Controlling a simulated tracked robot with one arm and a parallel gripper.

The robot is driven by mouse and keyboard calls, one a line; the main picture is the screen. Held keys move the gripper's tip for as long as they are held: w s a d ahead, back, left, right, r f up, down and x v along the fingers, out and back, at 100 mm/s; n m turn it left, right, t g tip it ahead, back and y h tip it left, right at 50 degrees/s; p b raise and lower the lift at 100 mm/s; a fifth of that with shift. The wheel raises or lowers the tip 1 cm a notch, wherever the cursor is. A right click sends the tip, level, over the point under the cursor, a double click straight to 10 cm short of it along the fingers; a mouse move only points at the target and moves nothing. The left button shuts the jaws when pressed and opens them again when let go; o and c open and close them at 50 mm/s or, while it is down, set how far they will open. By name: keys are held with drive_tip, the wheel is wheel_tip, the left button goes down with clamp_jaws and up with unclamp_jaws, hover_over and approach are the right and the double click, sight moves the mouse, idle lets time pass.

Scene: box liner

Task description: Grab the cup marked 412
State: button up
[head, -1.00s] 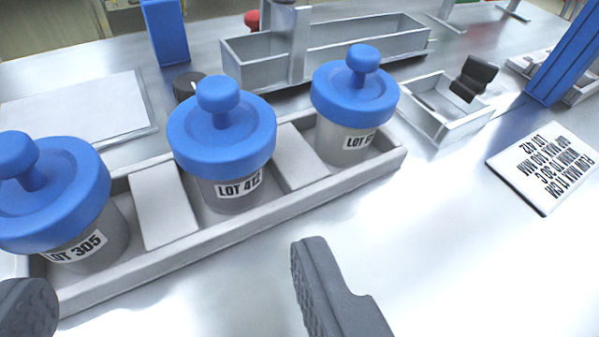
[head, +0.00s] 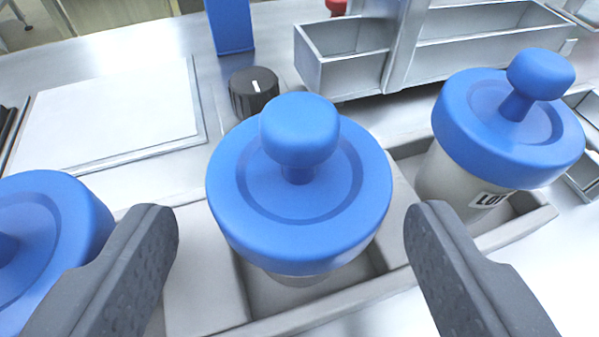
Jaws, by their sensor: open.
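The middle cup (head: 299,190), the one whose label read LOT 412 a second ago, stands upright in the middle compartment of the grey rack (head: 204,283). It has a blue lid with a round knob; its label is now hidden below the lid. My gripper (head: 292,235) is open, one finger to the left and one to the right of this cup, with visible gaps to the lid. Another blue-lidded cup (head: 508,130) with a partly visible LOT label stands to the right. A third (head: 50,235), LOT 305 earlier, is cut off at the left, partly behind my left finger.
A black knob (head: 253,92) and a blue post (head: 230,25) stand behind the rack. A flat white panel (head: 110,115) lies back left. A grey metal tray (head: 345,65) is at the back right, with a small open box (head: 585,180) at the right edge.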

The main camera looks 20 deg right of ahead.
sight(300, 191)
drive_tip(key=shift+d+r+x, duration=0.1)
drive_tip(key=shift+r+x, duration=0.05)
drive_tip(key=shift+x, duration=0.9)
drive_tip(key=shift+d+r+x, duration=0.15)
drive_tip(key=shift+x, duration=1.8)
drive_tip(key=c, duration=0.8)
